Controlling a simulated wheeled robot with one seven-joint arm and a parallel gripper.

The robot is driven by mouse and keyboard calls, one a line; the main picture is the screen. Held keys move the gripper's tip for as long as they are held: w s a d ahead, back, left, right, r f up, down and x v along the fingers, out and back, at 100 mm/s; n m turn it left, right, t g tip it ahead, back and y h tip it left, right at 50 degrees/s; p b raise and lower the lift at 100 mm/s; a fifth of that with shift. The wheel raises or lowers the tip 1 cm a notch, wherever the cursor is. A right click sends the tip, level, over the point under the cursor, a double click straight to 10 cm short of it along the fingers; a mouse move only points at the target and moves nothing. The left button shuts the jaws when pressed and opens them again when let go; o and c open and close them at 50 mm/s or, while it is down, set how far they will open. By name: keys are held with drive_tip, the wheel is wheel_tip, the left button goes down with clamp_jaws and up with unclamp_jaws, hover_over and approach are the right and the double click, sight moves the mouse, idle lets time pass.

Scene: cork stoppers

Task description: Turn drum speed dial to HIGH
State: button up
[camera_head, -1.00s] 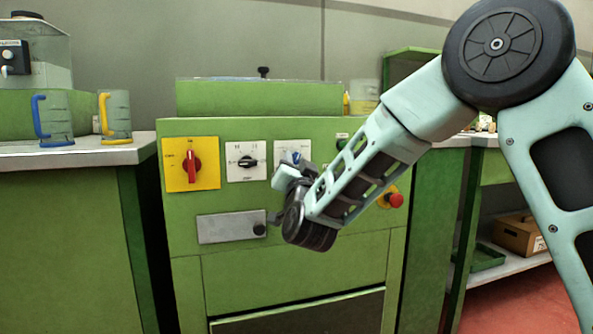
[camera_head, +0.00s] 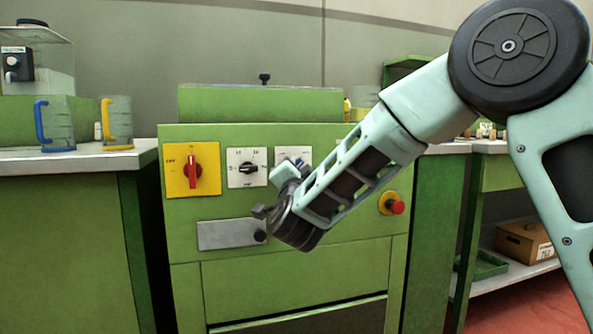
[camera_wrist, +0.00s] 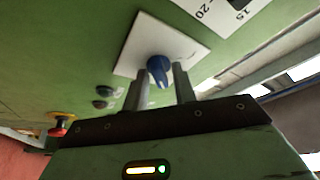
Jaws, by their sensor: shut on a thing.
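The blue dial knob (camera_wrist: 159,70) sits on a white plate (camera_wrist: 133,48) on the green machine front. In the head view the white dial plate (camera_head: 293,154) is partly hidden behind my gripper, and only a bit of blue shows. My gripper (camera_wrist: 160,82) has one finger on each side of the blue knob and is shut on it. In the head view my gripper (camera_head: 284,174) is at the panel just below this plate. The scale marks around the knob are too small or hidden, so I cannot tell its setting.
Left of this dial are a black-knobbed dial (camera_head: 248,168) and a red switch on a yellow plate (camera_head: 192,171). A red emergency button (camera_head: 396,207) is at lower right. A grey plate (camera_head: 230,234) sits below. Handled jugs (camera_head: 56,125) stand on the left counter.

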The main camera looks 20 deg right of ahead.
drive_tip(key=o, duration=0.7)
drive_tip(key=shift+s, duration=0.1)
drive_tip(key=p+v, duration=0.3)
drive_tip(key=v, duration=1.4)
drive_tip(key=shift+s+d+f, duration=0.1)
drive_tip(key=shift+s+f, duration=0.05)
drive_tip(key=shift+f, duration=0.05)
